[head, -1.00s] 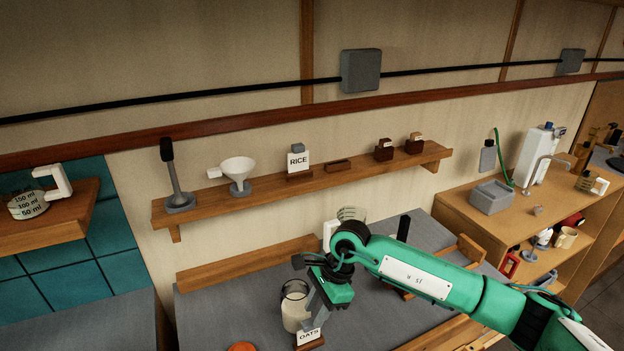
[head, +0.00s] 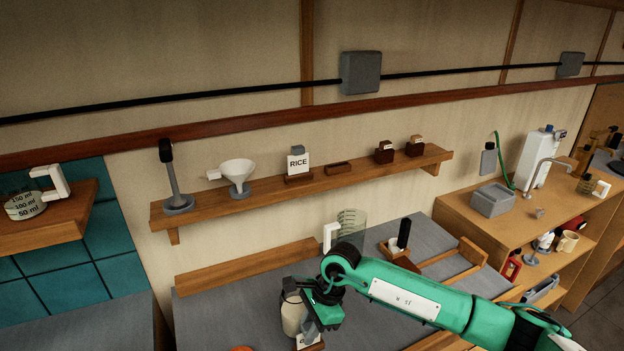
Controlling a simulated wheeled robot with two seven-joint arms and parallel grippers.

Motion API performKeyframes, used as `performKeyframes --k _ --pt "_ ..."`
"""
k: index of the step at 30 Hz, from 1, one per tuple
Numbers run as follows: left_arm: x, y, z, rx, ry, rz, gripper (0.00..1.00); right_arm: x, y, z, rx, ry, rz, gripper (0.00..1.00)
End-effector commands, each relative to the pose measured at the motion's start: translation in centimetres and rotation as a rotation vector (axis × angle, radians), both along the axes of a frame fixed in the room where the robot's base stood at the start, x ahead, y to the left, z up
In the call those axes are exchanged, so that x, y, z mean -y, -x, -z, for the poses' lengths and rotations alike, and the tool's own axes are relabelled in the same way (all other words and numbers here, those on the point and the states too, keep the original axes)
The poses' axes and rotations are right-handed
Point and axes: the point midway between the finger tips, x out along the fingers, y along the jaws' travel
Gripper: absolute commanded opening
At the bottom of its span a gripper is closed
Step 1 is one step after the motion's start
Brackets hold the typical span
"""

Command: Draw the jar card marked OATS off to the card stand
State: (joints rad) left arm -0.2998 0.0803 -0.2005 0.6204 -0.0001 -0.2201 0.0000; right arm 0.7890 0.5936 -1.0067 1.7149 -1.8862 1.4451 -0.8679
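The OATS card (head: 301,341) sits in a small dark wooden holder (head: 314,347) beside a glass jar (head: 291,314) with pale contents, at the bottom of the head view. My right gripper (head: 312,324) points down over the card's top and covers most of it, including its lettering. Whether the fingers are shut on it cannot be told. On the wall shelf, a white RICE card (head: 298,163) with a grey top stands in a wooden holder. An empty low wooden holder (head: 338,168) is to its right. My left gripper is not in view.
The wall shelf (head: 260,191) also bears a white funnel (head: 238,171), a grey stand with a black top (head: 177,185) and two small dark wooden blocks (head: 384,154). A clear jug (head: 351,229) stands behind my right arm.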

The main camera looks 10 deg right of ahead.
Motion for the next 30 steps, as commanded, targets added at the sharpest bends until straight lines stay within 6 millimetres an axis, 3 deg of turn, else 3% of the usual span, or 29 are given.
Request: performKeyframes --k 23,30 --pt "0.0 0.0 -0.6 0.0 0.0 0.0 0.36 0.0 0.0 -2.3 0.0 0.0 0.0 0.0" --pt "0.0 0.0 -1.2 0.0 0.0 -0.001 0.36 0.0 0.0 -4.2 0.003 -0.001 -0.001 0.0"
